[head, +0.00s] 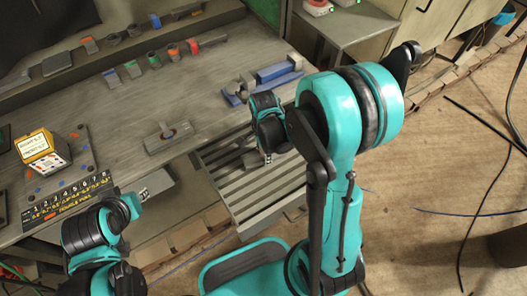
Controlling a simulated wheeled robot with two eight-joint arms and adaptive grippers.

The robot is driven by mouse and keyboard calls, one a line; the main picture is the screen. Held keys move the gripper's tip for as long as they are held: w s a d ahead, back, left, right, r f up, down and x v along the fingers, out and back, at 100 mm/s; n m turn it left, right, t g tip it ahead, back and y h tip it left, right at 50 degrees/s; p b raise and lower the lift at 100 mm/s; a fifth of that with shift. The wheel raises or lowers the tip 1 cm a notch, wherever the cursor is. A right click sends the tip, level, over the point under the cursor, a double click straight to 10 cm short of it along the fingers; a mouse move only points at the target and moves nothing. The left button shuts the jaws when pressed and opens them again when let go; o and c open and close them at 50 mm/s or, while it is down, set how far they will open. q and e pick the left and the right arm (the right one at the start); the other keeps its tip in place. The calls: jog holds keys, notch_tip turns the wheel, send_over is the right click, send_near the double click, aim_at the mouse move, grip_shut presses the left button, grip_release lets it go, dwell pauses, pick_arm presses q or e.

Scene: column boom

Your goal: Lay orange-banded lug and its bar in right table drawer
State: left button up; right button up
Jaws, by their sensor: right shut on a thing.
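My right gripper (268,156) points down over the slatted, pulled-out right table drawer (243,207). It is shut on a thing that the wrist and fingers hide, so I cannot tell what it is. A grey bar-like block (158,143) with a reddish ring on it lies on the table (120,110). Small lugs with coloured bands stand along the back ledge, one of them orange-red (192,46); which is the orange-banded lug is unclear. My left gripper (141,194) is low by the table's front edge, its fingers not clear.
A yellow box (44,148) stands on a dark board at left. A side bench (347,25) is at the back. Black cables (490,135) cross the floor at right.

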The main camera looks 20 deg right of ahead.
jog(key=o, duration=1.7)
jog(key=shift+c, duration=0.2)
notch_tip(320, 180, up, 12)
jog(key=shift+s+a+r+n, duration=0.1)
jog(key=shift+s+r+n, duration=0.2)
jog(key=shift+n, duration=0.2)
jog(key=s+a+r+n+t, duration=0.1)
jog(key=s+r+n+t, duration=0.1)
jog(key=n, duration=0.6)
jog(key=s+a+r+n+t, duration=0.2)
jog(key=s+n+t, duration=0.3)
jog(key=n, duration=0.4)
jog(key=shift+s+r, duration=0.2)
jog(key=shift+r, duration=0.05)
